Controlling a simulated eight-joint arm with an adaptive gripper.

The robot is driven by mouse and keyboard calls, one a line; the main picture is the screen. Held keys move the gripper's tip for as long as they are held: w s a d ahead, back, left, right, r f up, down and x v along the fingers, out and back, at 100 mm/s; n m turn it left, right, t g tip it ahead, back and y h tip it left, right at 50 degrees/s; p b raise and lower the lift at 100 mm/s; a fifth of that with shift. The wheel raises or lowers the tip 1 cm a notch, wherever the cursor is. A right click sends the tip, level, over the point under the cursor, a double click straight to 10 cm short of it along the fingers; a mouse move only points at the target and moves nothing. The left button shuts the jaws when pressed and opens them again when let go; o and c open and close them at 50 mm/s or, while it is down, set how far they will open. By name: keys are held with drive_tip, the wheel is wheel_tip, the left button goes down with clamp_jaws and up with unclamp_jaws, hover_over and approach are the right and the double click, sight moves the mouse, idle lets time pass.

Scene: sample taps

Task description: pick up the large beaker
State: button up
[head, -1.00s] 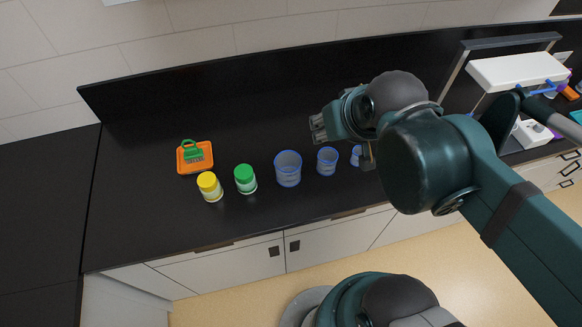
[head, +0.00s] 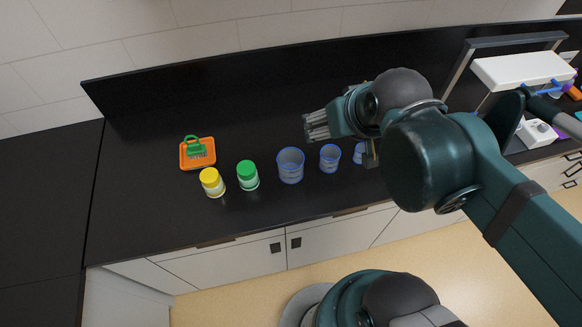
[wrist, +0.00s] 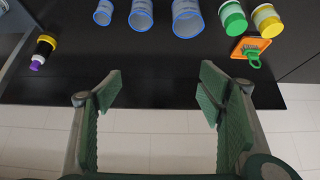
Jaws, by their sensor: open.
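The large beaker (head: 290,167) is clear with a blue rim and stands upright on the black counter in the head view. It is the biggest in a row of three beakers. In the wrist view it shows at the top (wrist: 187,20), partly cut off by the frame edge. My gripper (head: 313,126) is open and empty, above the counter and behind the beaker, slightly to its right in the head view. In the wrist view the jaws (wrist: 160,88) are wide apart, with nothing between them, and the beaker lies beyond the fingertips.
A medium beaker (head: 329,159) and a small beaker (head: 358,154) stand right of the large one. A green-lidded jar (head: 248,175) and a yellow-lidded jar (head: 212,183) stand left. An orange tray (head: 184,163) holds a green brush (head: 195,147).

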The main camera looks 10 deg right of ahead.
drive_tip(key=shift+w+f, duration=0.1)
drive_tip(key=n+g+b, duration=0.4)
drive_tip(key=n+g, duration=0.3)
drive_tip(key=n, duration=1)
approach(291, 160)
drive_tip(key=s, duration=0.4)
drive_tip(key=shift+w+a+f+n, duration=0.25)
drive_tip(key=shift+a+f+n, duration=0.3)
drive_tip(key=shift+f, duration=0.2)
drive_tip(key=shift+f, duration=1.3)
drive_tip(key=shift+s+f, duration=0.1)
drive_tip(key=shift+f, duration=2.5)
